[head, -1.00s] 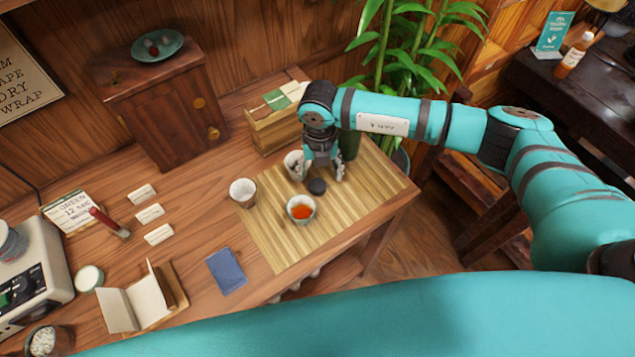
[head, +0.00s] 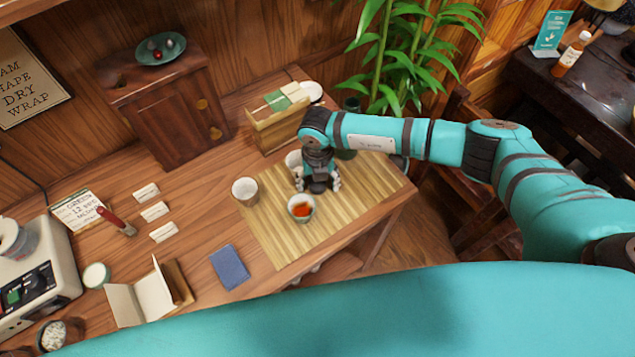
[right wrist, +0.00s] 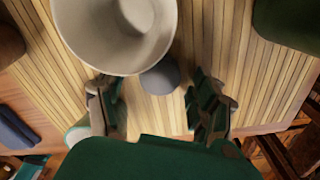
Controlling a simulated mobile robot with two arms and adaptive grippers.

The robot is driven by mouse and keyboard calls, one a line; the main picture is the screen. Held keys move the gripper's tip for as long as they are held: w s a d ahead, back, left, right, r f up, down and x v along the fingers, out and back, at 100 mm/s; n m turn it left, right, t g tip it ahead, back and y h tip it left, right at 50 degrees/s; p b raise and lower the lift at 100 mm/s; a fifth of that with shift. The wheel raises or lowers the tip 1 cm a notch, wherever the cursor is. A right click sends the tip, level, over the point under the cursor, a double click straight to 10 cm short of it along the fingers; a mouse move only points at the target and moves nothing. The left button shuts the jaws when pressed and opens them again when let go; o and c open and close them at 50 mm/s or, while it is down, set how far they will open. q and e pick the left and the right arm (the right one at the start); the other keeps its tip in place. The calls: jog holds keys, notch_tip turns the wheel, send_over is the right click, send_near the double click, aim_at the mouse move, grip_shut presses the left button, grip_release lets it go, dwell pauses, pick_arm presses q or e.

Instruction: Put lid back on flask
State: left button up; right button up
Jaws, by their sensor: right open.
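The dark flask (head: 351,103) stands on the bamboo mat behind my right forearm, which hides its middle; in the right wrist view a dark green part of it (right wrist: 290,22) shows at the top right. The lid is a small dark grey disc (right wrist: 161,76) in the right wrist view, partly covered by the rim of a white cup (right wrist: 115,35). My right gripper (head: 318,187) is low over the mat, pointing down and open. In the wrist view its fingers (right wrist: 155,95) are on either side of the lid, apart from it. My left gripper is not in view.
A cup of reddish tea (head: 301,208) stands just in front of my gripper and an empty cup (head: 245,191) to the left. A wooden box (head: 277,126) is behind. The mat's (head: 365,192) right part is clear.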

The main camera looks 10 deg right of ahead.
aim_at(317, 183)
jog(key=c, duration=0.8)
notch_tip(317, 183, up, 9)
jog(key=b, duration=0.3)
jog(key=shift+r, duration=0.55)
